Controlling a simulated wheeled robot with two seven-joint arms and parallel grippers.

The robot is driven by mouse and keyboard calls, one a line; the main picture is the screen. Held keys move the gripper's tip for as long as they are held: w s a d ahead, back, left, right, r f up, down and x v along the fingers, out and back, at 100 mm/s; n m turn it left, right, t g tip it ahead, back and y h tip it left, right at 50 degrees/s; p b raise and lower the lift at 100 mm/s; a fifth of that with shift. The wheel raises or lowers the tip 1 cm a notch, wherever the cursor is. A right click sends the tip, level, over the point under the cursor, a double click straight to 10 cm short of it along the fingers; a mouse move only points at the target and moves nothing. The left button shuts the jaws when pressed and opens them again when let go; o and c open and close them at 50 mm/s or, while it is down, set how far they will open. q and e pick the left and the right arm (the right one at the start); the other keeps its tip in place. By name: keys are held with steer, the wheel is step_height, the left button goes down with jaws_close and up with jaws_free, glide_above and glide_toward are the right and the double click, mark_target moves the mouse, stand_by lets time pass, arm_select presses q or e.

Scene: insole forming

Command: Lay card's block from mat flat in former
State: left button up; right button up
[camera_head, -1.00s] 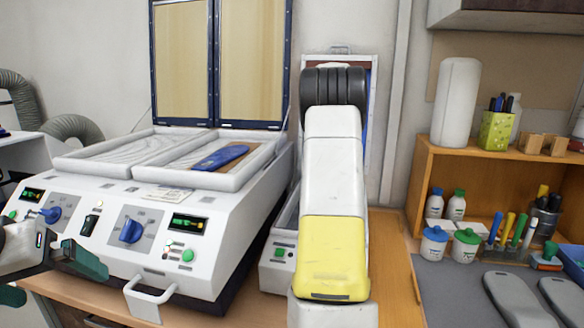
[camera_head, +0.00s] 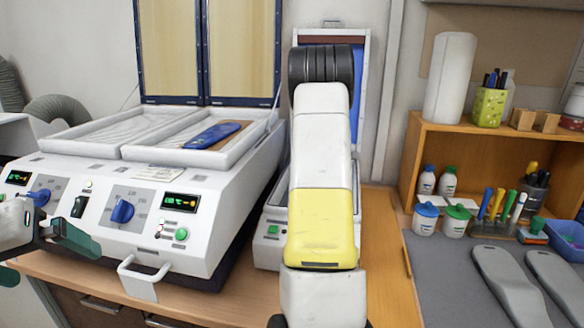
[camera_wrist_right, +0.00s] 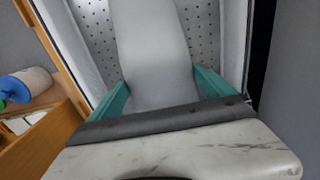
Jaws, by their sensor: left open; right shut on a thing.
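My right gripper (camera_wrist_right: 160,95) is shut on a long pale grey block (camera_wrist_right: 155,45), with a teal finger at each side of it. The block is over a perforated bed (camera_wrist_right: 205,22) with pale walls; I cannot tell whether it touches the bed. In the head view my right arm hides that gripper, the block and most of the small former (camera_head: 273,228) with its raised lid (camera_head: 358,75). Two grey blocks lie on the grey mat (camera_head: 450,290) at the right. A small card (camera_head: 160,173) lies on the large white machine. My left gripper (camera_head: 40,257) is open and empty at the left edge.
The large machine (camera_head: 100,185) has two trays and a raised framed lid; a blue and tan insole (camera_head: 214,135) lies in its right tray. A wooden shelf (camera_head: 412,150) with bottles, jars and pens stands at the right. A blue bin (camera_head: 566,240) is at the right edge.

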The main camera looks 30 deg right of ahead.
steer(key=shift+f, duration=0.6)
stand_by(0.8)
steer(key=o, duration=1.6)
steer(key=shift+r, duration=3.9)
